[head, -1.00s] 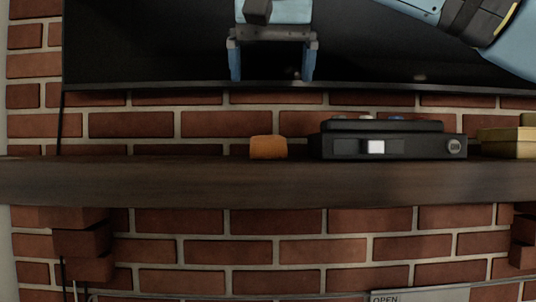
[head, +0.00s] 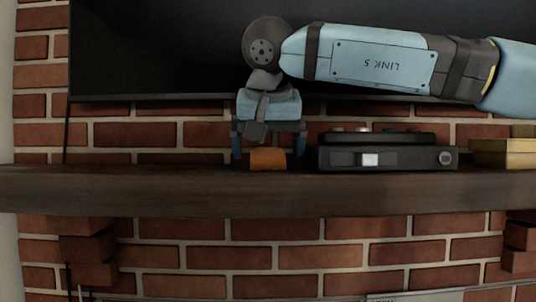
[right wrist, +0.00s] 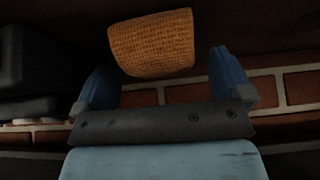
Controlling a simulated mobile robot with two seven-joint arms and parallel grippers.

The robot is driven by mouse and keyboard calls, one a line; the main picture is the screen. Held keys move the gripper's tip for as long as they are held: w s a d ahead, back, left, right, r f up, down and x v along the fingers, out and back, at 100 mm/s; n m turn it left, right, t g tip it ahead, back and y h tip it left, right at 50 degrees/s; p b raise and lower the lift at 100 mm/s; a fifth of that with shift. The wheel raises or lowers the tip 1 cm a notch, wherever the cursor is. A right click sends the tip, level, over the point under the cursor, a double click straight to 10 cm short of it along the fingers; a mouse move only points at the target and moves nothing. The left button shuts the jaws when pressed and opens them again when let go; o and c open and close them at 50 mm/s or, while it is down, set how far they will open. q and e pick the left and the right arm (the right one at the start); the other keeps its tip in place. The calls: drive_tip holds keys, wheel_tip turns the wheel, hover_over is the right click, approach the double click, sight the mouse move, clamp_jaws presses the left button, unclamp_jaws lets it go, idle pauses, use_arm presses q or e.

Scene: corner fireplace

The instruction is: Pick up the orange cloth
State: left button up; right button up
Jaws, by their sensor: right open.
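The orange cloth (head: 268,159) is a small folded bundle on the dark wooden mantel shelf (head: 150,190), left of a black device. It also shows in the right wrist view, with a woven texture, as the orange cloth (right wrist: 152,43). My right gripper (head: 268,157) points down over the cloth, with one blue finger on each side of it. In the right wrist view the right gripper (right wrist: 163,75) is open, its fingers apart and the cloth between and beyond their tips. I cannot tell whether the fingers touch it. My left gripper is not in view.
A black device (head: 385,155) with a white switch stands just right of the cloth. A yellowish box (head: 503,153) is at the far right. A black screen (head: 160,50) and brick wall are behind. The shelf left of the cloth is clear.

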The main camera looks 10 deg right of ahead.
drive_tip(key=shift+w+d+f, duration=0.1)
drive_tip(key=shift+w+f, duration=0.2)
drive_tip(key=shift+f, duration=0.05)
drive_tip(key=shift+s+r, duration=0.1)
drive_tip(key=shift+s, duration=0.1)
drive_tip(key=shift+c, duration=0.4)
drive_tip(key=c, duration=0.9)
drive_tip(key=shift+c, duration=0.2)
